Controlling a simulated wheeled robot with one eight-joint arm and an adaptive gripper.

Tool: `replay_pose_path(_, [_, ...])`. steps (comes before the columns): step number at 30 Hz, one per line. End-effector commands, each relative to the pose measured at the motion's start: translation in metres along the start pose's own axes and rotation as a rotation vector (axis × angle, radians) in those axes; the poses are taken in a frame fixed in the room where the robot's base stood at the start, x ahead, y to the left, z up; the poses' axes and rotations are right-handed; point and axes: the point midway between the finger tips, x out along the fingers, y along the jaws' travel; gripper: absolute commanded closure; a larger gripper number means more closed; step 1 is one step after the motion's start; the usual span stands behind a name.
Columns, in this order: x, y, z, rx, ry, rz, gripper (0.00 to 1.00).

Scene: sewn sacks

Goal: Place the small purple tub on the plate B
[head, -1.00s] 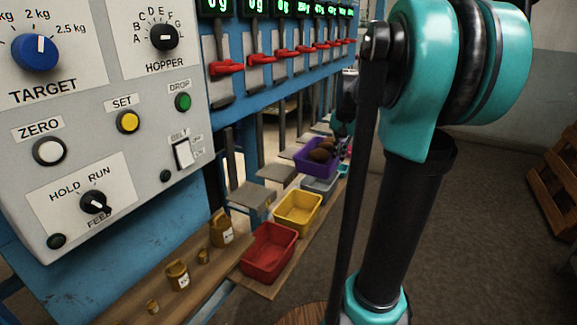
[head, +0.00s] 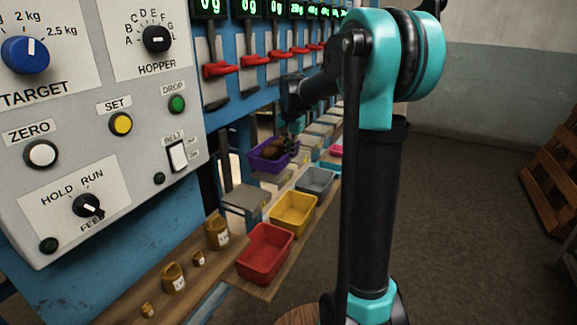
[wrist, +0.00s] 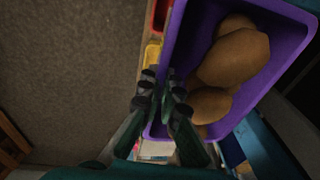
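The small purple tub (head: 266,163) holds several brown, potato-like lumps (head: 272,148). My gripper (head: 291,140) is at the tub's right side in the head view. In the wrist view my gripper (wrist: 161,86) has one finger on each side of the near wall of the purple tub (wrist: 173,42), pinching it. The tub looks level, above the row of grey weighing plates, around the second one. The nearest plate (head: 240,199) is bare. I see no letters on the plates, and the tub hides part of the plate behind it. I cannot tell if it touches a plate.
Red (head: 265,253), yellow (head: 293,213) and grey (head: 314,181) tubs stand along the wooden shelf below. Brass weights (head: 173,278) stand at the front left. The control panel (head: 100,120) is at left, with red levers (head: 220,69) above the plates.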

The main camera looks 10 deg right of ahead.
Motion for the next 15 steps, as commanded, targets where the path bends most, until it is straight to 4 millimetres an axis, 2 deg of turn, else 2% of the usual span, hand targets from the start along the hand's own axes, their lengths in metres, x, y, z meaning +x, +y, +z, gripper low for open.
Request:
replay_pose_path(8, [0.016, 0.001, 0.002, -0.001, 0.0, -0.001, 1.0])
replay_pose_path(15, [0.044, 0.002, 0.005, -0.002, 0.0, -0.001, 1.0])
